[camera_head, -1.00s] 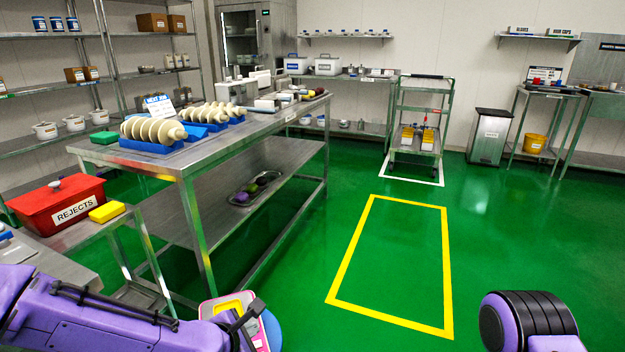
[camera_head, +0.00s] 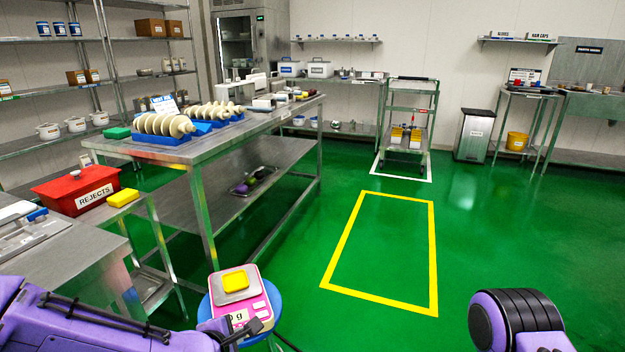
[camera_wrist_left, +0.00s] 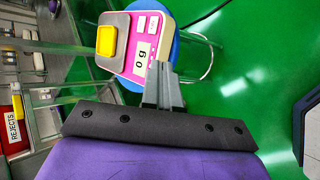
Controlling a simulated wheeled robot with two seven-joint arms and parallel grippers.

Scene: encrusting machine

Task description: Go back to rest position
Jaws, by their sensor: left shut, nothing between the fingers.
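My left arm comes in at the lower left of the head view, and its gripper (camera_head: 245,334) is low in front of a pink scale. In the left wrist view the gripper (camera_wrist_left: 160,72) is shut and empty, its fingers together. The pink scale (camera_head: 258,305) stands on a blue round stool (camera_head: 275,297) with a yellow block (camera_head: 235,281) on its plate. The scale also shows in the left wrist view (camera_wrist_left: 163,22), just beyond the fingertips, its display reading 0 g. My right arm shows only as a purple and black link at the lower right; its gripper is out of view.
A red REJECTS bin (camera_head: 72,191) and a yellow sponge (camera_head: 122,198) are on the left bench. A long steel table (camera_head: 225,140) carries blue racks of pale discs. A trolley (camera_head: 405,130) stands at the back. The green floor around the yellow outline (camera_head: 436,260) is clear.

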